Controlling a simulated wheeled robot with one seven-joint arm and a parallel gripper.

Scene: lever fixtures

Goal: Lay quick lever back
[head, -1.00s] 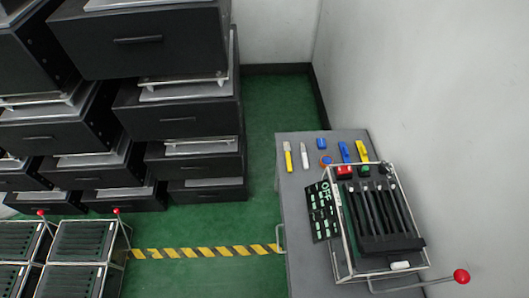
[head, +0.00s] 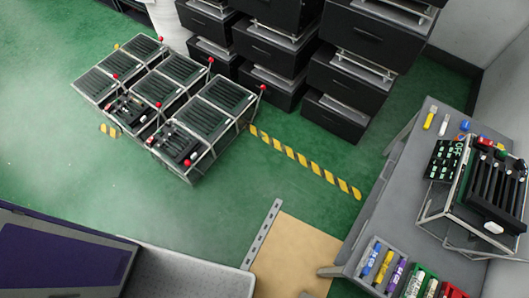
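A wire-framed lever fixture (head: 487,192) stands on the grey table at the right edge of the head view. It holds several long black bars and has red and green buttons at its back. Its right side is cut off by the picture edge, and its red-knobbed lever does not show now. More framed fixtures (head: 180,87) stand in a group on the floor at upper left. Several red knobs (head: 158,104) stick up from them. My gripper is not in view.
The grey table (head: 400,190) also carries markers, a black OFF panel (head: 445,160) and small coloured bins (head: 416,284). Black drawer units (head: 345,85) stand at the back. A tan panel (head: 290,260) and a grey surface (head: 195,270) lie in front. Green floor is open at left.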

